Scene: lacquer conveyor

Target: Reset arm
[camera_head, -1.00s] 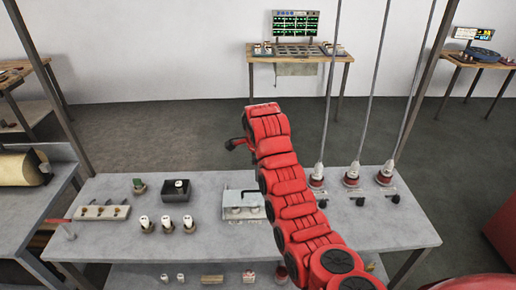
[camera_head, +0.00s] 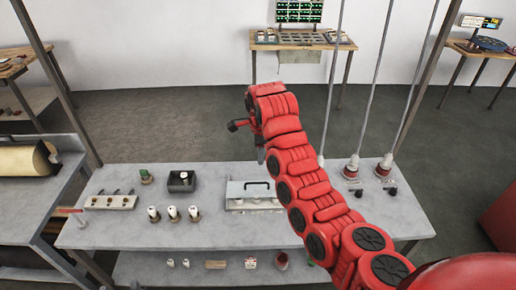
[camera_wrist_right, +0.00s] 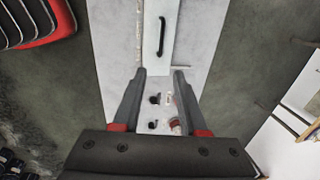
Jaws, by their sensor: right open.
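My right arm reaches up across the head view from the lower right. Its gripper (camera_head: 247,135) is at the far end, partly hidden by the wrist, above the back part of the grey table (camera_head: 225,233). In the right wrist view the two fingers (camera_wrist_right: 160,75) stand apart with nothing held between them. My left gripper is in neither view.
On the table are a box with a handled lid (camera_head: 235,190), a black tray (camera_head: 181,182), several white-topped pieces (camera_head: 173,213) and a pale rack (camera_head: 110,202). Red-based fittings (camera_head: 351,168) stand at the right under hanging rods. Bare tabletop shows at the front.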

